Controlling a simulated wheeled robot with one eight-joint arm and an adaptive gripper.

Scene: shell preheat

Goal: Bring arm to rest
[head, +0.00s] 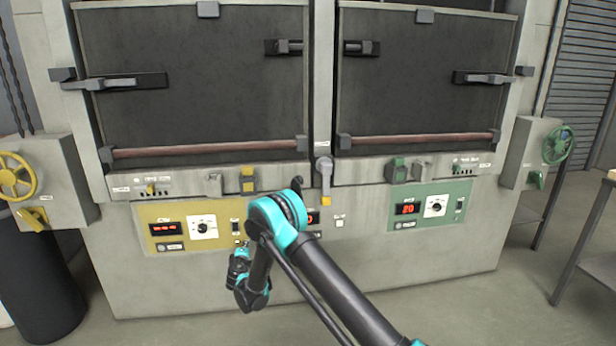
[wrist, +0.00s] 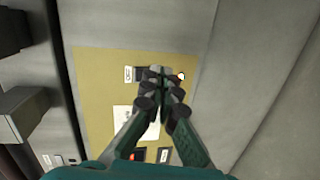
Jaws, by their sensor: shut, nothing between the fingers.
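My arm reaches in from the lower right of the head view, over the front of a large grey oven cabinet (head: 330,275). In the wrist view my gripper (wrist: 160,72) is shut and empty, its fingertips together in front of the yellow control panel (wrist: 90,85). Whether the fingertips touch the panel I cannot tell. In the head view the yellow panel (head: 185,248) has a red display and a dial, and my arm hides its right part. The fingers are not clearly visible in the head view.
A green control panel (head: 432,208) is to the right. Two dark oven doors (head: 190,75) (head: 420,85) fill the upper front. A yellow handwheel (head: 15,177) is at left and a green handwheel (head: 557,145) at right. A black drum (head: 38,275) stands lower left. Floor shows at lower right.

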